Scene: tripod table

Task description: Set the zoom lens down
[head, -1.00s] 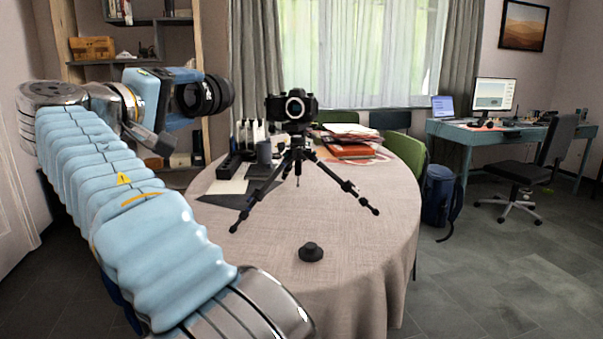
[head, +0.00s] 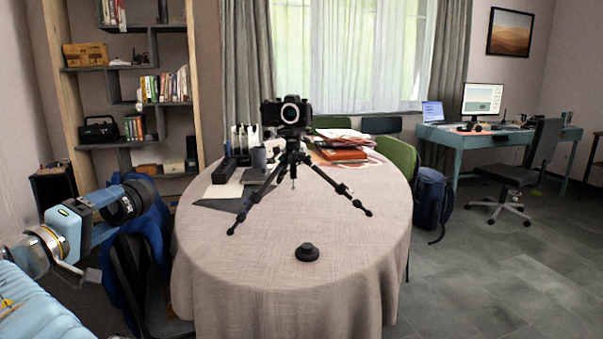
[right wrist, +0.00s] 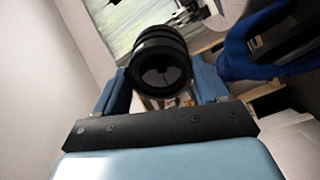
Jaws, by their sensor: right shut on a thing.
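The black zoom lens (head: 126,201) is held in the air left of the round table, by my right gripper (head: 103,206) at the left of the head view. In the right wrist view the lens (right wrist: 160,62) sits between the two blue fingers of my right gripper (right wrist: 163,88), its round end facing the camera. The gripper is shut on it. A black camera (head: 286,112) stands on a small tripod (head: 292,165) on the cloth-covered table (head: 350,270), with no lens on its front. My left gripper is not in view.
A small black round piece (head: 307,252) lies near the table's front. The front part of the cloth is otherwise clear. Papers and an orange book (head: 343,154) lie behind the tripod. Below the lens is a chair with a blue item (head: 150,240) on it.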

